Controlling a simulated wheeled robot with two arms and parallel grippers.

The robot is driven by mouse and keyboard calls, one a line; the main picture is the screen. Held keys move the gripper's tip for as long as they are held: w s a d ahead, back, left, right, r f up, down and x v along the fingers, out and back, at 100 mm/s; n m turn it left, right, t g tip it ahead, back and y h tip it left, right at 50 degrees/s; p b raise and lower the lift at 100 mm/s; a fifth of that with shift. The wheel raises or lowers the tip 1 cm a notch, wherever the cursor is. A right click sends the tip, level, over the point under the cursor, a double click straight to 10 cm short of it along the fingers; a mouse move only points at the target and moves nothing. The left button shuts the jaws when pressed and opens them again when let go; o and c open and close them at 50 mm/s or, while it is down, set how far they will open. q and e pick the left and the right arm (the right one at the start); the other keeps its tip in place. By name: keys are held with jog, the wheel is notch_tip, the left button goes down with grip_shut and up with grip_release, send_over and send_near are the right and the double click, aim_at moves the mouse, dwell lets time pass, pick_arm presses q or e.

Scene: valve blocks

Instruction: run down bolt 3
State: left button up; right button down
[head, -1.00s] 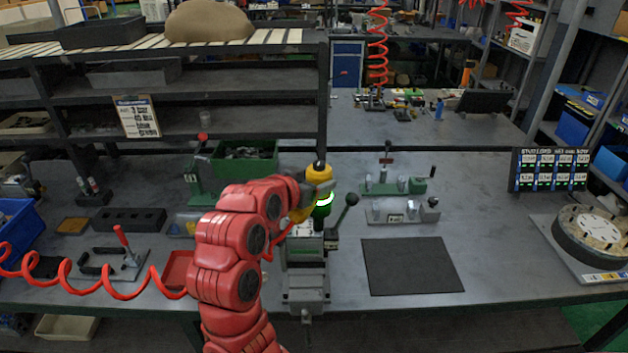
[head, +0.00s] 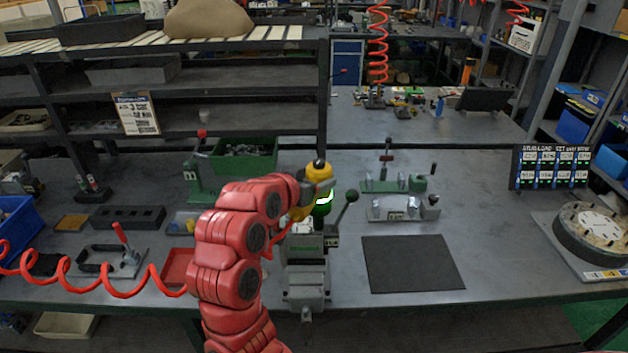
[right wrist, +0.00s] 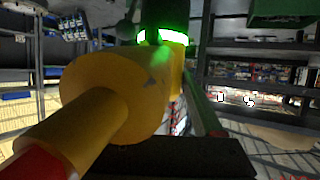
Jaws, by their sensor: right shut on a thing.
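My right gripper (head: 312,190) is shut on a yellow power driver (head: 318,173), which stands roughly upright over the vice (head: 305,250) at the bench's middle front. The driver has a black cap and a green lower part with a lit green ring (head: 323,198). In the right wrist view, the driver's yellow body (right wrist: 110,95) and glowing ring (right wrist: 163,37) fill the middle. The block in the vice is mostly hidden by the driver and my right arm. I cannot make out bolt 3 or the driver's tip. My left gripper is not in view.
A ball-ended lever (head: 345,208) rises just right of the driver. A dark mat (head: 412,264) lies bare to the right. Behind it is a metal fixture (head: 403,208). A green bin (head: 243,160) and a green stand (head: 200,172) are at left. A red coiled hose (head: 90,285) crosses the left front.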

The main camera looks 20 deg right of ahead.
jog(key=shift+f+b, duration=0.4)
jog(key=shift+b, duration=0.5)
dwell(2.5)
jog(key=shift+r, duration=0.1)
dwell(1.2)
